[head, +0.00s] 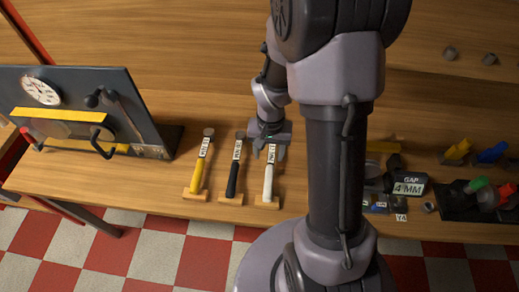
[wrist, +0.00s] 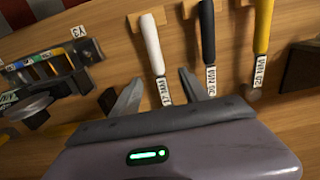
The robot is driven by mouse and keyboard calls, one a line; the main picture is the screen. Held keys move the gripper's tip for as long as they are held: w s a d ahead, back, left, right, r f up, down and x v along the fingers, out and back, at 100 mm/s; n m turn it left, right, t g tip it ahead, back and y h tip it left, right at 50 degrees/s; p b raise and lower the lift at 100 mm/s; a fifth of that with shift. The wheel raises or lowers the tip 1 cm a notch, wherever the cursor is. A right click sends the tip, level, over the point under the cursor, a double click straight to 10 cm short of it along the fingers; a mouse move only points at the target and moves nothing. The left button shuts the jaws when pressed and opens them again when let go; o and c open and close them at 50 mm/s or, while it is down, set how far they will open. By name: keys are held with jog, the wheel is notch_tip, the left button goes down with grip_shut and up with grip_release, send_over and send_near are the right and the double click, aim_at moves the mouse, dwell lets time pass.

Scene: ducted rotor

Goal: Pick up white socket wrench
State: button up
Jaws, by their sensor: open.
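The white socket wrench (head: 268,182) lies on the wooden bench, the rightmost of three tools in the head view. Its white handle (wrist: 152,45) points away from my gripper in the wrist view, with a printed label below the handle. My gripper (head: 269,154) is open over the wrench's labelled end. In the wrist view my gripper (wrist: 161,76) has one finger on each side of the wrench's label. The right finger lies between the white and black tools. The wrench's far end is hidden by my gripper. I cannot tell whether the fingers touch it.
A black-handled tool (head: 232,180) lies close beside the white one, and a yellow-handled tool (head: 197,175) lies further left. Small wooden rests hold the handle ends. A dark panel (head: 85,100) stands at left. Dark blocks and coloured parts (head: 480,195) lie at right.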

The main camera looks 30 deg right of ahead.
aim_at(270, 170)
notch_tip(270, 170, down, 8)
jog(key=shift+d+b, duration=0.1)
jog(key=shift+b, duration=0.9)
jog(key=f, duration=0.1)
jog(key=f+b, duration=0.1)
jog(key=f, duration=0.1)
jog(key=d+f+b, duration=0.1)
jog(key=f, duration=0.1)
jog(key=shift+w+f, duration=0.15)
jog(key=shift+f, duration=0.05)
jog(key=shift+r, duration=0.1)
jog(key=shift+c, duration=0.9)
grip_shut()
